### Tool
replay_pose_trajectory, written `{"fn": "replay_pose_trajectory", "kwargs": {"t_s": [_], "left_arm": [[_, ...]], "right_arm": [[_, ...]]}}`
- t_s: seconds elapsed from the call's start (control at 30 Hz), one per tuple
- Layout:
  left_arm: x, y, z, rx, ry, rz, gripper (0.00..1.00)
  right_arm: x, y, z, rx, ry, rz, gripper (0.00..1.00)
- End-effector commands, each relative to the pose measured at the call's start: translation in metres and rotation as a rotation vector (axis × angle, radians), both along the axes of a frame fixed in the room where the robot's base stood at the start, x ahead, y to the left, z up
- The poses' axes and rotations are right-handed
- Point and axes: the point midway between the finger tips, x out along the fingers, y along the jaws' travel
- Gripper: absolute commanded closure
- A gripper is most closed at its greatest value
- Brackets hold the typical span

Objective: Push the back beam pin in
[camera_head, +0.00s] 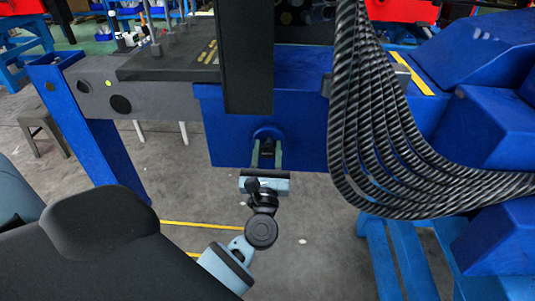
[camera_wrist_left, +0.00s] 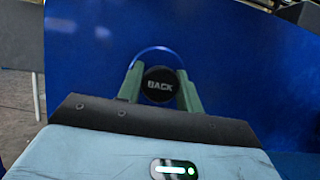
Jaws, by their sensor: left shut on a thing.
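The back beam pin is a round black cap with the word "BACK" (camera_wrist_left: 160,85) in the left wrist view. It sits in front of a round opening with a bright blue rim in the blue beam housing (camera_wrist_left: 240,70). My left gripper (camera_head: 267,158) is at this housing, its green fingers on either side of the pin and shut on it. The fingers also show in the left wrist view (camera_wrist_left: 160,92). How deep the pin sits is hard to tell. My right gripper does not show.
A thick bundle of black ribbed hoses (camera_head: 375,130) hangs to the right of the gripper. A dark vertical post (camera_head: 247,60) stands above it. A grey beam (camera_head: 140,98) and a blue leg (camera_head: 100,145) are at the left. The floor below is open.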

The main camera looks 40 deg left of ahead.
Motion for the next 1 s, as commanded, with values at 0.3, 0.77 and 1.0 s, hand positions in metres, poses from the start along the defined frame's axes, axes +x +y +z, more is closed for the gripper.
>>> {"fn": "replay_pose_trajectory", "kwargs": {"t_s": [0.3,0.77,1.0], "left_arm": [[0.001,0.001,0.002,0.0,-0.003,0.001,0.45],[-0.026,-0.015,-0.017,-0.002,0.005,0.0,0.45],[-0.052,-0.031,-0.028,-0.001,0.002,0.001,0.45]], "right_arm": [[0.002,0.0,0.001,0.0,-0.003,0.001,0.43],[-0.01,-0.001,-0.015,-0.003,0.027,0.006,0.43],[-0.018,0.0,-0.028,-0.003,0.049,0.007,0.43]]}}
